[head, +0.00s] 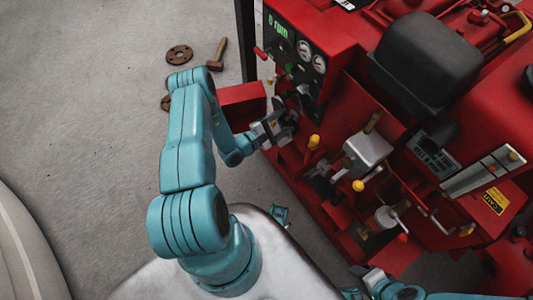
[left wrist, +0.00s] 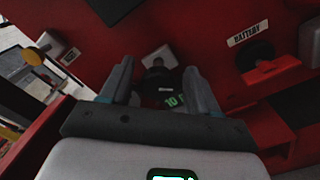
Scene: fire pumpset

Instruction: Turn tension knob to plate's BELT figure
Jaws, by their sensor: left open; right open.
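In the left wrist view, a dark knob (left wrist: 156,64) on a pale mount shows between the fingers of my left gripper (left wrist: 158,72). A small dark readout with a green "10" (left wrist: 173,101) sits just below it, partly hidden. My left gripper is open around the knob's line of sight; I cannot tell whether it touches. In the head view my left gripper (head: 275,126) is at the red pumpset's front, below the gauge panel, and hides the knob. A dark plate with pale lettering (head: 436,157) is on the pumpset, too small to read. My right gripper (head: 368,273) is at the bottom, open.
A gauge panel (head: 297,50) with a green rpm readout is at the top. A red switch (left wrist: 272,70) under a BATTERY label (left wrist: 250,32) is right of the knob. Yellow-knobbed levers (head: 358,186) stick out nearby.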

